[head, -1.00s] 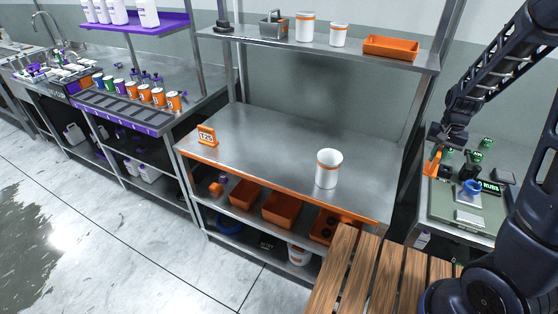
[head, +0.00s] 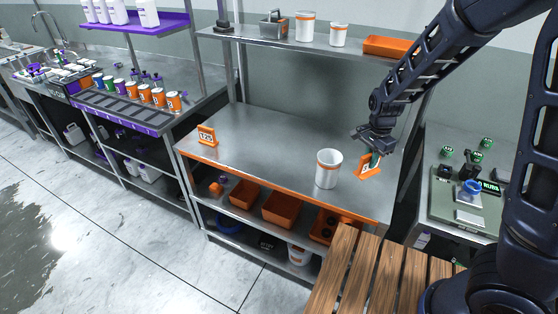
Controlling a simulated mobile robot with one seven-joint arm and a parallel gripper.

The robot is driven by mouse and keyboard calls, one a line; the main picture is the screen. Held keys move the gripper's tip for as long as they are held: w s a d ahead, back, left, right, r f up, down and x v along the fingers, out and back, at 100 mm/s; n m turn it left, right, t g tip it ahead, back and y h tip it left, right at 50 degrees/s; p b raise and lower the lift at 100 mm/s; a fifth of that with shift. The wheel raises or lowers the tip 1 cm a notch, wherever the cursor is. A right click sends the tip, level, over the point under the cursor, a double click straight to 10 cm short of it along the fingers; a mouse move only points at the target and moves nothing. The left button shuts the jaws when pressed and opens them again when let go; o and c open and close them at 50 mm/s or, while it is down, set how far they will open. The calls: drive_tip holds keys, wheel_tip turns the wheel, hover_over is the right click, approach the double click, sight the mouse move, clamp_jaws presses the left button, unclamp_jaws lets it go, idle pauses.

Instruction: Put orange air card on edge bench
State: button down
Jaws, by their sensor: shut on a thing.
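My gripper (head: 375,156) is shut on an orange card (head: 368,167) with a small pale marking. It holds the card upright at the right end of the steel bench with the orange front edge (head: 260,150). Whether the card's foot touches the bench top cannot be told. The fingers partly cover the card's upper part. Another orange card (head: 207,136) with dark lettering stands at the bench's left end.
The white tub (head: 328,170) stands close to the left of the held card. A shelf (head: 350,49) with tubs and an orange tray (head: 391,46) hangs above the bench. The middle of the bench is clear. A wooden slatted surface (head: 350,280) is in front.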

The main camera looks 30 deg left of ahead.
drive_tip(key=s+a+f+m, duration=0.1)
drive_tip(key=s+a+m, duration=0.5)
drive_tip(key=s+a, duration=0.65)
drive_tip(key=s+a+m, duration=0.6)
drive_tip(key=s+a, duration=0.4)
drive_tip(key=a, duration=0.6)
wheel_tip(320, 180, up, 8)
drive_tip(key=m, duration=0.2)
hover_over(279, 153)
wheel_tip(279, 153, down, 19)
drive_tip(key=shift+w+f, duration=0.1)
drive_tip(key=shift+w, duration=0.05)
drive_tip(key=shift+f, duration=0.1)
drive_tip(key=c, duration=1.5)
unclamp_jaws()
drive_tip(key=shift+o, duration=0.2)
